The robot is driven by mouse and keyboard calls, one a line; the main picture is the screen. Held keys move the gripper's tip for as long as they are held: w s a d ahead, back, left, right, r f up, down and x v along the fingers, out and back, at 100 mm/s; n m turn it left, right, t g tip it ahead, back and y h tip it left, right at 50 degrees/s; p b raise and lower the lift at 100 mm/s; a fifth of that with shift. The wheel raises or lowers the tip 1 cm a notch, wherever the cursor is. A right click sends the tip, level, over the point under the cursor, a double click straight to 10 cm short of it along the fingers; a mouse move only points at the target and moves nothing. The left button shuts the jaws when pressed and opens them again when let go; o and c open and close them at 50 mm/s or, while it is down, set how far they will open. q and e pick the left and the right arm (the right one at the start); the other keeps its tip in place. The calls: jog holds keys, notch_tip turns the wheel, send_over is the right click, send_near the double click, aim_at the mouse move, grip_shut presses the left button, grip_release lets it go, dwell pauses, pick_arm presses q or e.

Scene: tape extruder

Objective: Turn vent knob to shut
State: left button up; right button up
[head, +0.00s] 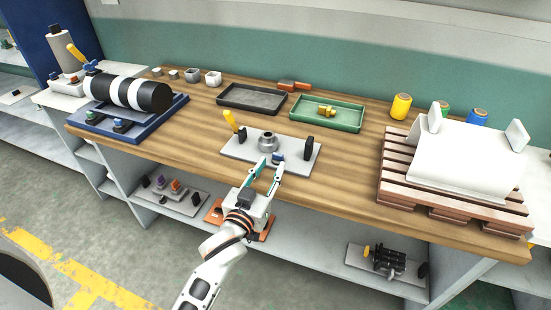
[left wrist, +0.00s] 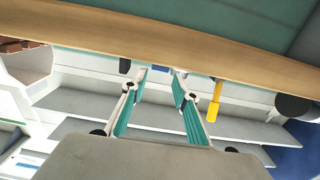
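A light grey plate (head: 238,150) lies near the front edge of the wooden bench. It carries a grey round fitting (head: 267,143), a yellow-handled lever (head: 230,119), a small blue knob (head: 278,157) and dark upright pieces at its ends. No label is readable, so I cannot tell which part is the vent knob. My left gripper (head: 272,162) reaches over the bench's front edge to the plate, close to the blue knob. Its fingers stand apart; contact with the knob cannot be told. The left wrist view shows the gripper (left wrist: 160,72) with a gap between its fingertips. My right gripper is not visible.
A dark tray (head: 252,98) and a green tray (head: 327,113) lie behind the plate. A black-and-white roll on a blue base (head: 175,107) is at left. A slatted wooden pallet (head: 400,163) with a white sheet is at right. Shelves are below.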

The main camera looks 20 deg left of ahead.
pick_arm(q)
jog(key=s, duration=0.5)
jog(key=shift+s+a, duration=0.1)
jog(key=shift+s, duration=0.25)
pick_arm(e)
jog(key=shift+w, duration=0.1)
